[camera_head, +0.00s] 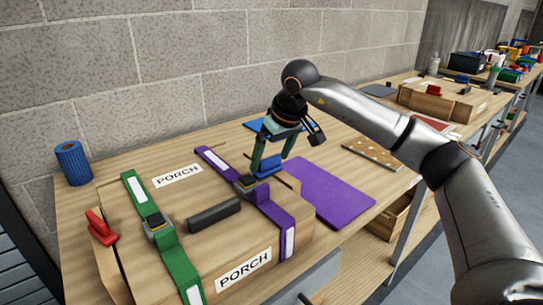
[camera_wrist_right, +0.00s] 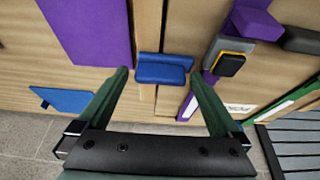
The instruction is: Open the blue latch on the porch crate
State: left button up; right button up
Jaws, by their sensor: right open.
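The porch crate (camera_head: 215,250) is a wooden box with PORCH labels, a green strap, a purple strap and a dark handle. The blue latch (camera_head: 267,168) sits at its right end, beside the purple strap. It also shows in the right wrist view (camera_wrist_right: 162,70) as a blue block with a raised tab, between the two fingers. My right gripper (camera_head: 273,160) is open around the latch, with one finger on each side; whether either finger touches it I cannot tell. A red latch (camera_head: 100,228) is at the crate's left end. My left gripper is not in view.
A purple mat (camera_head: 322,190) lies right of the crate. A flat blue piece (camera_head: 262,126) lies behind my right gripper. A blue roll (camera_head: 73,163) stands at the back left by the wall. Another wooden crate (camera_head: 440,100) is farther along the bench.

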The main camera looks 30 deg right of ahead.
jog(key=c, duration=1.2)
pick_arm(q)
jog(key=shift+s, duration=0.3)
pick_arm(e)
jog(key=shift+c, duration=0.2)
